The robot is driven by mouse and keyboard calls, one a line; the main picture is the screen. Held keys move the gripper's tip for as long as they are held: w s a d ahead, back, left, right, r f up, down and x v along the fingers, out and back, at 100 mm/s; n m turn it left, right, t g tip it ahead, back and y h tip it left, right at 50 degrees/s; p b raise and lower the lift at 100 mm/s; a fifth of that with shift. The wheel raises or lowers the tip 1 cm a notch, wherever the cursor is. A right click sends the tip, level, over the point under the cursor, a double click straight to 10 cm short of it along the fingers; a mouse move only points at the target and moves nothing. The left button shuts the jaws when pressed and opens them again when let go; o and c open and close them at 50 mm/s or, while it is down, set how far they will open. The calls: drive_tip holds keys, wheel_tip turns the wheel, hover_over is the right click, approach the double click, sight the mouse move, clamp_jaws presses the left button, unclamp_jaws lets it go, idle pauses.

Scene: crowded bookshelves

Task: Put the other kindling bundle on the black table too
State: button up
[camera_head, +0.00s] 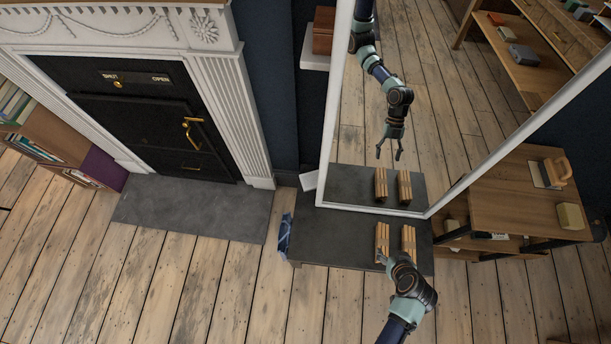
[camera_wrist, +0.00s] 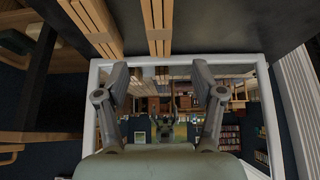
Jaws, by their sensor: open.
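Two kindling bundles of pale wooden sticks lie side by side on the black table (camera_head: 335,232), the left bundle (camera_head: 382,240) and the right bundle (camera_head: 408,239). In the wrist view, the left-hand bundle (camera_wrist: 97,26) and the other bundle (camera_wrist: 158,26) show at the top, apart from my fingers. My gripper (camera_head: 393,257) is near the table's front side, close to the bundles in the picture. Its fingers (camera_wrist: 160,75) are spread with nothing between them; the reflected room shows behind. My arm partly hides the table's front edge.
A white-framed mirror (camera_head: 400,100) stands behind the table and reflects my arm and both bundles. A wooden shelf unit (camera_head: 515,200) stands at the right. A fireplace with a dark hearth slab (camera_head: 190,208) is at the left. The table's left half looks mostly clear.

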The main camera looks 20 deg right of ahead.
drive_tip(key=w+a+r+n+t, duration=0.2)
drive_tip(key=w+a+r, duration=0.4)
drive_tip(key=w+r, duration=0.4)
drive_tip(key=w+a+r+n+t, duration=0.2)
drive_tip(key=w+a+r, duration=0.5)
drive_tip(key=r, duration=0.5)
drive_tip(key=w+a+r+n+t+y, duration=0.1)
drive_tip(key=w+a+r+t+y, duration=0.1)
drive_tip(key=a+r, duration=1.6)
drive_tip(key=shift+a+n+t+y, duration=0.25)
drive_tip(key=shift+t+y, duration=0.25)
drive_tip(key=shift+t, duration=0.3)
drive_tip(key=shift+d+r, duration=0.1)
